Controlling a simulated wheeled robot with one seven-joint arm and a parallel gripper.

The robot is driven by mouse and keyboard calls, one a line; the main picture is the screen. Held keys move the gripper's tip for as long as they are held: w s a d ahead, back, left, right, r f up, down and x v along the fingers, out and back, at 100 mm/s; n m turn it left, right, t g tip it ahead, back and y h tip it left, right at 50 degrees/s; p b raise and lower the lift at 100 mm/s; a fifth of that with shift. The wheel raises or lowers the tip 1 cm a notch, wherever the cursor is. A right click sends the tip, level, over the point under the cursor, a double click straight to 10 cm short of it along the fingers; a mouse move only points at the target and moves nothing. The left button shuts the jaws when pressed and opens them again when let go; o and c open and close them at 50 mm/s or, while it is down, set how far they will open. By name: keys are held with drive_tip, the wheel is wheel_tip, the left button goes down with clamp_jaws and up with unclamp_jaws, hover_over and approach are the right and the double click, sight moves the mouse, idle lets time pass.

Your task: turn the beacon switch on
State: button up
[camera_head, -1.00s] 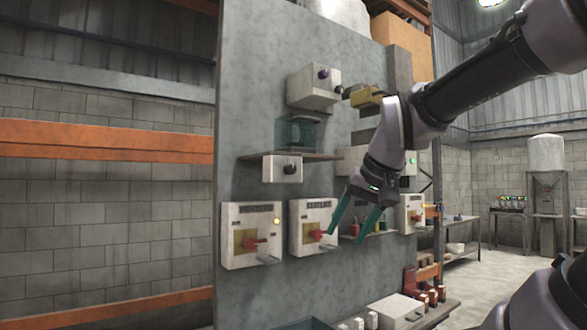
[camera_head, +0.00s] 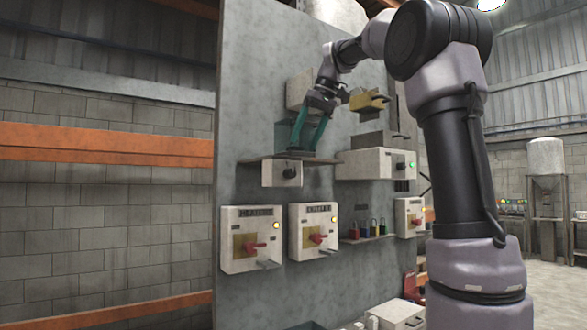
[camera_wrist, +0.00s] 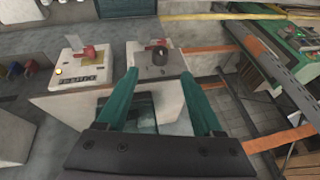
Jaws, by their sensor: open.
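Two white switch boxes with red handles stand side by side on the grey panel, a left one (camera_head: 250,239) and a middle one (camera_head: 313,231). Both have a lit yellow lamp; their labels are too small to read, so I cannot tell which is the beacon's. My gripper (camera_head: 304,149) is open and empty, with teal fingers pointing down by the shelf above the knob box.
A white box with a green lamp (camera_head: 377,163) is right of the knob box. A third switch box (camera_head: 409,217) is further right. Several coloured padlocks (camera_head: 366,230) stand on a small shelf between the boxes. A yellow device (camera_head: 368,101) juts out near my wrist.

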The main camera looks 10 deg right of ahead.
sight(298, 172)
drive_tip(key=x, duration=0.9)
drive_tip(key=shift+a+f, duration=0.1)
drive_tip(key=shift+f, duration=0.15)
clamp_jaws()
drive_tip(key=shift+w+d+f+m+g+y, duration=0.15)
drive_tip(key=shift+g+y, duration=0.1)
drive_tip(key=shift+y, duration=0.3)
drive_tip(key=shift+d+r+m+g+y, duration=0.15)
drive_tip(key=shift+d+g+y, duration=0.1)
drive_tip(key=shift+y, duration=0.3)
drive_tip(key=y, duration=0.3)
drive_tip(key=shift+w+d+f+m+g, duration=0.15)
drive_tip(key=shift+f+m+g, duration=0.1)
drive_tip(key=shift+m+g, duration=0.15)
drive_tip(key=y, duration=0.2)
drive_tip(key=m+y, duration=0.1)
drive_tip(key=g+y, duration=0.1)
drive_tip(key=y, duration=0.1)
drive_tip(key=shift+d+f+y, duration=0.2)
drive_tip(key=shift+f+y, duration=0.1)
drive_tip(key=shift+f, duration=0.05)
drive_tip(key=shift+m, duration=0.3)
